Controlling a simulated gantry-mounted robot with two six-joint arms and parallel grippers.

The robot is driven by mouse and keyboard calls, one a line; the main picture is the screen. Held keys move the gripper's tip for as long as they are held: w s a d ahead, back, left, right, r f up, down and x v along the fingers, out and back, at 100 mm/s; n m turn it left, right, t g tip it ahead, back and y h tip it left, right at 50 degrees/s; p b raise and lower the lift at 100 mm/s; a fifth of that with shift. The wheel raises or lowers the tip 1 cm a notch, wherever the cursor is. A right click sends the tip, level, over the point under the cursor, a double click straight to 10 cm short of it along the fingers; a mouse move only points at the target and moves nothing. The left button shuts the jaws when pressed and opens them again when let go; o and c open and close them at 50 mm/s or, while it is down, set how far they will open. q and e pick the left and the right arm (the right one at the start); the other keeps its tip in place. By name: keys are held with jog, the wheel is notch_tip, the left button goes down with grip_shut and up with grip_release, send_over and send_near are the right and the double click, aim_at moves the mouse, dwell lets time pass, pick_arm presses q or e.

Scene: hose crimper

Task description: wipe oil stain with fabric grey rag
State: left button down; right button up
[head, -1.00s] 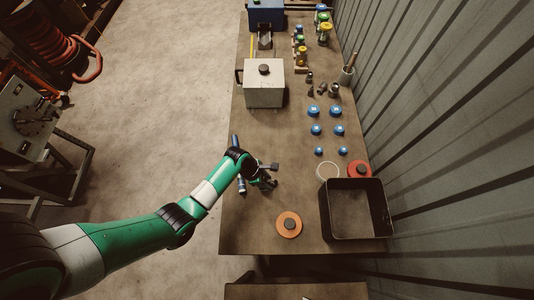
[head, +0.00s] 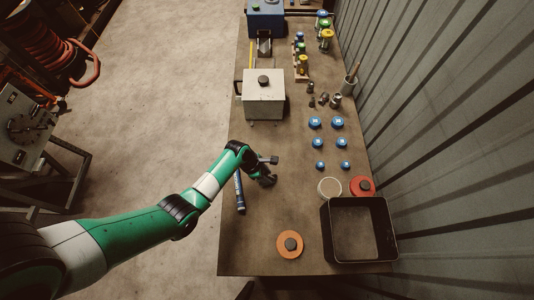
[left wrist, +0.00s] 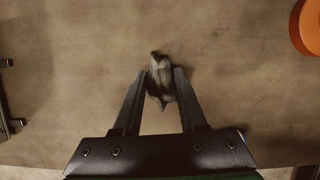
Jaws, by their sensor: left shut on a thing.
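My left gripper (head: 267,180) is low over the middle of the brown table, to the right of a dark blue tube. In the left wrist view its fingers (left wrist: 160,85) are shut on a crumpled grey rag (left wrist: 161,72), which sticks out past the fingertips close to the tabletop. The rag is mostly hidden by the gripper in the head view. I cannot make out a distinct oil stain; the tabletop has only faint darker smudges. My right gripper is not in view.
The table (head: 240,250) holds a grey box (head: 263,97), several blue caps (head: 338,122), an orange disc (head: 290,244), a white ring (head: 329,187), a red disc (head: 362,186) and a dark tray (head: 360,257). The blue tube (head: 239,190) lies left. A corrugated wall bounds the right.

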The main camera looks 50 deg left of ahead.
pick_arm(q)
jog(key=r+p, duration=0.2)
jog(key=r, duration=0.1)
jog(key=shift+w+a, duration=0.1)
jog(key=shift+a, duration=0.1)
notch_tip(320, 180, up, 5)
jog(key=p, duration=0.6)
